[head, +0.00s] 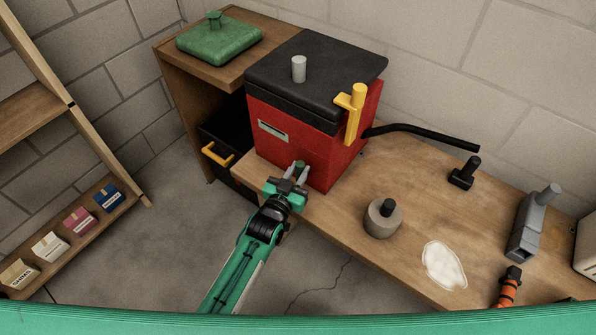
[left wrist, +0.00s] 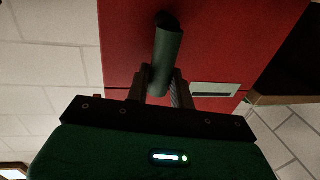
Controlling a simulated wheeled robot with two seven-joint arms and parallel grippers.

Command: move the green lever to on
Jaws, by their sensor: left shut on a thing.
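The red heater box (head: 316,160) with a black lid stands on the wooden bench. The green lever (head: 300,167) sticks out low on its front face. It also shows in the left wrist view (left wrist: 167,58) as a dark green rod against the red panel. My left gripper (head: 298,176) is at the lever, its two fingers on either side of the rod and shut on it. The same fingers show in the left wrist view (left wrist: 160,85). No on or off marking is readable. My right gripper is not in view.
A yellow lever (head: 355,110) sits on the box's right side, and a black hose (head: 425,136) runs right from it. A grey weight (head: 383,218) and white patch (head: 444,265) lie on the bench. A yellow-handled drawer (head: 218,155) is left of the box.

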